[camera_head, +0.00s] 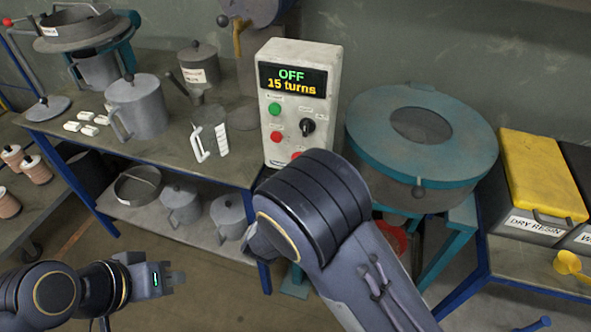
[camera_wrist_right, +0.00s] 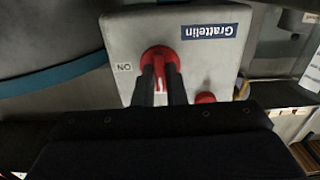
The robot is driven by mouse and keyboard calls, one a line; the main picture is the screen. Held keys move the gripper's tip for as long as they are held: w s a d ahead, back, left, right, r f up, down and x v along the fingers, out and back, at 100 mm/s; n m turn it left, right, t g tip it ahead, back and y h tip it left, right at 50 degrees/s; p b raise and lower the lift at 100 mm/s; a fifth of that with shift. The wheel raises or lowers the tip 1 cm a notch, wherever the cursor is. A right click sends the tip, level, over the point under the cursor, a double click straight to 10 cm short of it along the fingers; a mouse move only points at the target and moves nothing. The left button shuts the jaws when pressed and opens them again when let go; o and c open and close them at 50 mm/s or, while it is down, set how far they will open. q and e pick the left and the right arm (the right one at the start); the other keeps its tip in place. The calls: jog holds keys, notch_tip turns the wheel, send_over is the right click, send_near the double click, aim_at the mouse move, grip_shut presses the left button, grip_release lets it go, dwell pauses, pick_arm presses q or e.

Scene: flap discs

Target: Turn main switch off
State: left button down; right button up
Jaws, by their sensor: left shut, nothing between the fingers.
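A grey control box (camera_head: 297,110) stands on the bench with a display reading "OFF 15 turns". My left gripper (camera_head: 176,279) is shut and empty, low at the left.
A round teal-rimmed machine (camera_head: 365,150) stands right of the box. A grey jug (camera_head: 139,108) and white pieces (camera_head: 72,126) are on the bench left of it. A yellow-lidded bin (camera_head: 541,172) is at the far right. A red button (camera_wrist_right: 205,98) sits near the switch.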

jog(key=o, duration=0.5)
jog(key=shift+c, duration=0.2)
jog(key=v, duration=0.8)
jog(key=shift+b, duration=0.45)
